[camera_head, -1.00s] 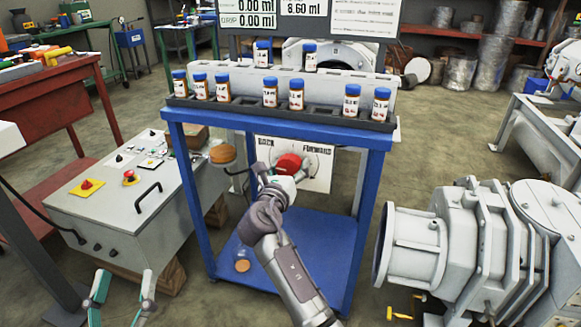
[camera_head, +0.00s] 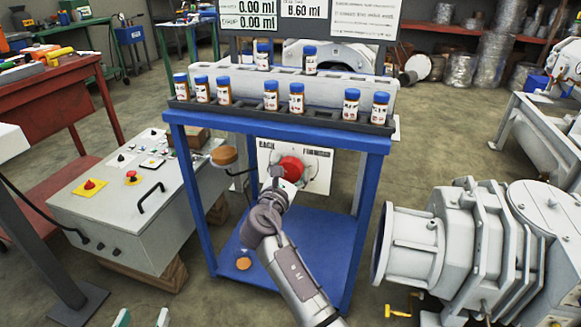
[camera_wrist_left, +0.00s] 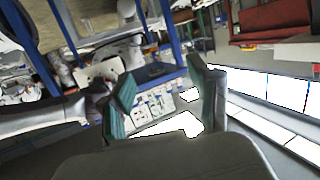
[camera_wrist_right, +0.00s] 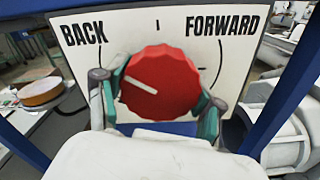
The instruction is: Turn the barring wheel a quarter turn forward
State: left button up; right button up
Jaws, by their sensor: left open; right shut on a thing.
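The barring wheel is a red knob (camera_wrist_right: 160,82) with a white pointer line, in front of a white plate (camera_wrist_right: 225,60) marked BACK and FORWARD. In the right wrist view its pointer line aims left and slightly up, toward the BACK side. My right gripper (camera_wrist_right: 158,100) is shut on the knob, with one finger on each side. The knob also shows in the head view (camera_head: 291,168), under the blue stand's top, partly hidden by my right arm. My left gripper (camera_wrist_left: 163,100) is open and empty; only its fingertips show at the head view's bottom edge (camera_head: 142,319).
The blue stand (camera_head: 280,136) carries a rack with several blue-capped bottles (camera_head: 270,93). A grey control box (camera_head: 125,205) stands left, a large grey pump (camera_head: 450,240) right. A round brown-topped cup (camera_head: 224,156) sits beside the plate.

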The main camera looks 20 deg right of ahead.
jog(key=shift+m, duration=1.4)
jog(key=shift+m+b, duration=0.3)
jog(key=shift+m, duration=0.6)
jog(key=m+b, duration=0.1)
jog(key=m, duration=0.4)
jog(key=shift+b, duration=0.35)
pick_arm(q)
notch_tip(320, 180, up, 10)
jog(key=d+t+h, duration=0.1)
jog(key=t+h, duration=0.1)
jog(key=t, duration=0.5)
jog(key=shift+d+r+h, duration=0.2)
jog(key=shift+d+h, duration=0.05)
jog(key=shift+h, duration=0.05)
pick_arm(e)
jog(key=shift+m, duration=0.7)
pick_arm(q)
jog(key=shift+s, duration=0.15)
pick_arm(e)
jog(key=o, duration=1.1)
jog(key=shift+o, duration=0.2)
